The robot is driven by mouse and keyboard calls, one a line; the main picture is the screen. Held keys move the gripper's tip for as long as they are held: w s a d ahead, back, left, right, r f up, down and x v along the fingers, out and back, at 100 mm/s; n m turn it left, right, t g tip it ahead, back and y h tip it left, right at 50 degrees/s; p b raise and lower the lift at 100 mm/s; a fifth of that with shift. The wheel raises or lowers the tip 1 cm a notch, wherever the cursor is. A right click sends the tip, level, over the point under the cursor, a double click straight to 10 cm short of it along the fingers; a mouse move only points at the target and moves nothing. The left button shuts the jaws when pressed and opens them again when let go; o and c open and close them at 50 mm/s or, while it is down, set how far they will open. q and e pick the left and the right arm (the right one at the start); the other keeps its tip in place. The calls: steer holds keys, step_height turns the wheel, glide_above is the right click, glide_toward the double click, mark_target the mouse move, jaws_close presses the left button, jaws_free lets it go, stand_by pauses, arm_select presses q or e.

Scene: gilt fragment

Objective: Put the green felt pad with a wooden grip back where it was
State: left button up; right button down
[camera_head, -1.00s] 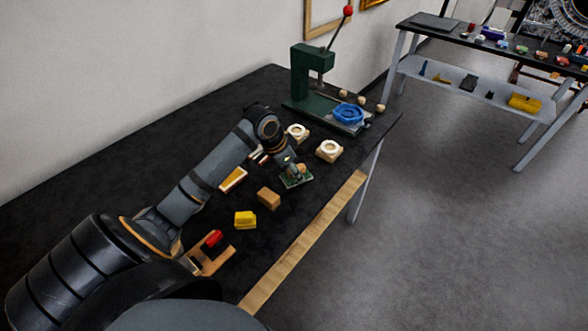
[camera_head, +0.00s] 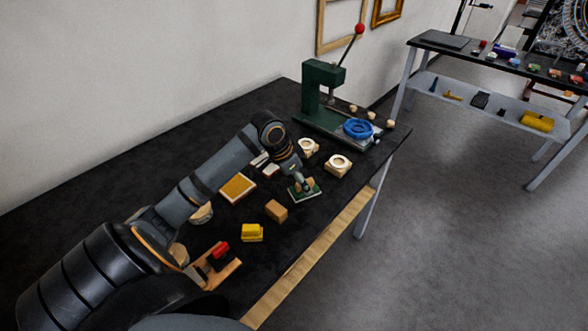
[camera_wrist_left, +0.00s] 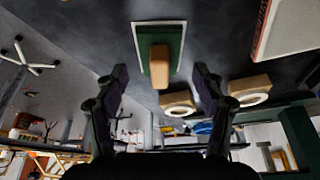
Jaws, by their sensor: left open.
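The green felt pad (camera_head: 294,197) lies on the black table in the head view, with its wooden grip (camera_head: 309,185) on top. In the left wrist view the pad (camera_wrist_left: 147,38) has a pale border, and its wooden grip (camera_wrist_left: 160,65) shows between the fingers. My left gripper (camera_head: 304,186) is at the pad in the head view. In the left wrist view the left gripper (camera_wrist_left: 161,75) is open, with a gap on each side of the grip. My right gripper is not in view.
A tan block (camera_head: 276,211) and a yellow block (camera_head: 252,232) lie near the pad. A gold-topped tray (camera_head: 238,187) is left of it. A wooden strip (camera_head: 315,258) runs along the front edge.

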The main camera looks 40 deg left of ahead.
arm_select(q)
steer(key=v, duration=0.9)
steer(key=shift+r, duration=0.2)
steer(key=shift+r, duration=0.1)
